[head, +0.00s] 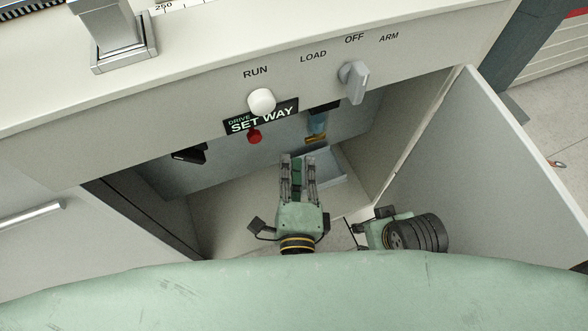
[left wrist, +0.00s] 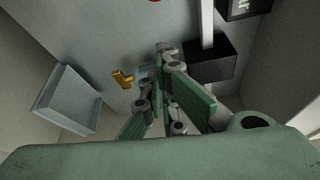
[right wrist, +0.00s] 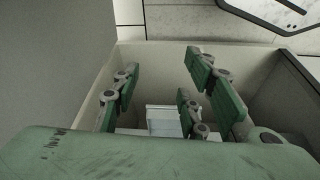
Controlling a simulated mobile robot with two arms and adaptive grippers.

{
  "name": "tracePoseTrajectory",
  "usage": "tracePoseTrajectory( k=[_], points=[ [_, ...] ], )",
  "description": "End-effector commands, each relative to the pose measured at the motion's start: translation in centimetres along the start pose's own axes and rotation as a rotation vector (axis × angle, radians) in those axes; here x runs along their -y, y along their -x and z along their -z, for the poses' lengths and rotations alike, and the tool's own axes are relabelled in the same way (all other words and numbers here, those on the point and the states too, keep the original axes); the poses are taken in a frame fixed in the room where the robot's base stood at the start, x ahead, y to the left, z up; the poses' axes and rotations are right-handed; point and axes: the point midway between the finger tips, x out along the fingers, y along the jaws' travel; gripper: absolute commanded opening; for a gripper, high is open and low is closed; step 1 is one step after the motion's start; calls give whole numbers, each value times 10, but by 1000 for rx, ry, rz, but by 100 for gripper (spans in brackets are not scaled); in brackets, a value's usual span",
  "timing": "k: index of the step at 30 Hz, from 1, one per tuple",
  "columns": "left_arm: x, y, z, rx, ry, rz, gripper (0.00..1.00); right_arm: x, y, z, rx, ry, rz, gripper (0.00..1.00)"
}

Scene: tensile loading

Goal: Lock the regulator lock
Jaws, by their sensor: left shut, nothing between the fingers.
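The regulator (head: 317,120) is a small blue cylinder under a dark part, on the back wall inside the open cabinet. A small yellow-gold piece, seemingly the regulator lock (head: 316,138), is at its lower end; it also shows in the left wrist view (left wrist: 123,79), left of my fingers. My left gripper (head: 297,158) is inside the cabinet, shut and empty, its fingertips just below the yellow piece and apart from it in the left wrist view. My fingers hide most of the blue body there. My right gripper (right wrist: 165,68) is open and empty, low near the cabinet's right side.
The open door (head: 500,150) stands right of my right gripper. A pale tray (head: 325,165) is inside, right of my left gripper. A red knob (head: 254,137) and black box (head: 190,153) are to the left. The front panel with white knob (head: 262,101) and grey switch (head: 354,83) overhangs above.

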Motion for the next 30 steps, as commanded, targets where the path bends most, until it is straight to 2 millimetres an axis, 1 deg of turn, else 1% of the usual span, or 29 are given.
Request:
tracePoseTrajectory(
  k=[1,3,6,9,10,12,15,18,30],
  points=[
    [2,-12,0,2,2,4,0,0,0,0,0,0,0,40],
    [2,-28,0,1,1,3,0,0,-2,0,2,0,0,40],
    [1,-49,0,1,1,2,0,0,-3,-1,3,0,0,40],
    [1,-65,-2,1,2,0,0,0,-3,-1,4,0,0,40],
    [0,-60,-9,-1,-1,-3,0,1,-6,-1,5,1,2,40],
    [0,-56,-19,-1,-1,-2,0,2,-17,-2,11,1,4,40],
    [0,-52,-29,-1,0,-1,0,2,-23,-3,13,2,4,40],
    [0,-50,-35,-1,0,0,0,2,-27,-4,15,2,4,40],
    [0,-49,-39,-1,1,-1,0,2,-29,-4,13,2,3,40]
  ],
)
